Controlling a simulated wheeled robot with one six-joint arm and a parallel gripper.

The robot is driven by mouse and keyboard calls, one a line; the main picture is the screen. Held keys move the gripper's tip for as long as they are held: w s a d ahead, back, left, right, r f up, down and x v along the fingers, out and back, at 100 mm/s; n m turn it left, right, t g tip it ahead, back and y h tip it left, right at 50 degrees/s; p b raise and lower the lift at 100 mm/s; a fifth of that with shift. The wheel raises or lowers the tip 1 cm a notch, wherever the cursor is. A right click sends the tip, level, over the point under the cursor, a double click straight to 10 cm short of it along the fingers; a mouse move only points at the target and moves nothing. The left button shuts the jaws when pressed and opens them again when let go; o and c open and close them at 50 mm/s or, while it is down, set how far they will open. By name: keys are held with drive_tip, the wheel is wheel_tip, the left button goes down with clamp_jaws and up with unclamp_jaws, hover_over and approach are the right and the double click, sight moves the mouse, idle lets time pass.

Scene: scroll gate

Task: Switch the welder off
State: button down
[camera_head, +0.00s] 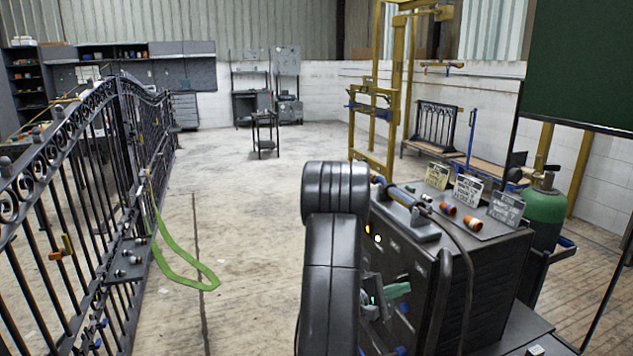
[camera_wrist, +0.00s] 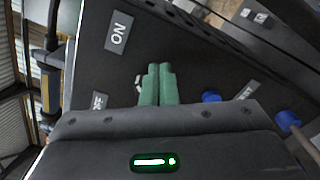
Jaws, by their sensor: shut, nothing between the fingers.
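The welder (camera_head: 488,268) is a dark box at the right in the head view, with two small lit lamps (camera_head: 377,238) on its front. Its front panel (camera_wrist: 195,55) fills much of the wrist view, turned on its side, with an ON label (camera_wrist: 118,33) and a partly hidden OFF label (camera_wrist: 98,101). My gripper (camera_wrist: 159,85) has green fingers that are shut and empty, pointing at the panel near these labels. In the head view, my gripper (camera_head: 397,290) is at the welder's front. A small pale piece, perhaps the switch, shows beside the fingers; its position is unclear.
Blue plugs (camera_wrist: 211,97) and a cable are right of the fingers in the wrist view. A torch (camera_head: 405,198) and tags (camera_head: 467,188) sit on the welder. A green cylinder (camera_head: 543,215) stands behind. An iron gate (camera_head: 75,185) is left; open floor (camera_head: 240,220) lies between.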

drive_tip(key=shift+w+a+b, duration=0.2)
drive_tip(key=shift+w+b, duration=0.3)
drive_tip(key=shift+w, duration=0.1)
idle(0.6)
drive_tip(key=shift+w+r+b, duration=0.1)
drive_tip(key=shift+r+b, duration=0.35)
drive_tip(key=shift+b, duration=0.85)
drive_tip(key=shift+w+a+r+b, duration=0.2)
drive_tip(key=shift+w+r+b, duration=0.35)
drive_tip(key=shift+b, duration=0.95)
drive_tip(key=shift+s+r, duration=0.1)
drive_tip(key=shift+s, duration=0.05)
drive_tip(key=shift+s+r+b, duration=0.2)
drive_tip(key=shift+b, duration=0.1)
drive_tip(key=shift+a, duration=0.1)
drive_tip(key=b+v, duration=0.2)
drive_tip(key=v, duration=0.3)
drive_tip(key=shift+s+a, duration=0.15)
drive_tip(key=shift+a, duration=0.15)
drive_tip(key=shift+p, duration=0.65)
